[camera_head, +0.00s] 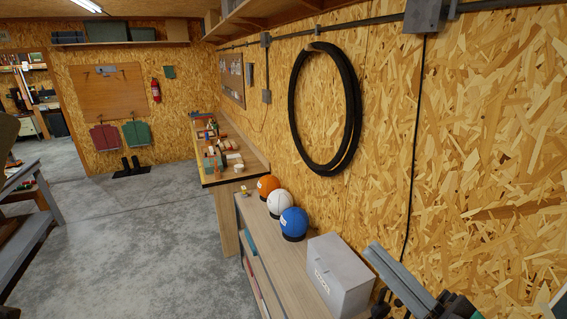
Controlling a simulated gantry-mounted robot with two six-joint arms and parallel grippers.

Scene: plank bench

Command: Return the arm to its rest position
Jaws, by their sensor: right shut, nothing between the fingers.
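My left gripper is not in view.
The bench (262,242) holds the white-grey box (340,275), a blue helmet (293,223), a white helmet (280,204) and an orange helmet (267,186).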

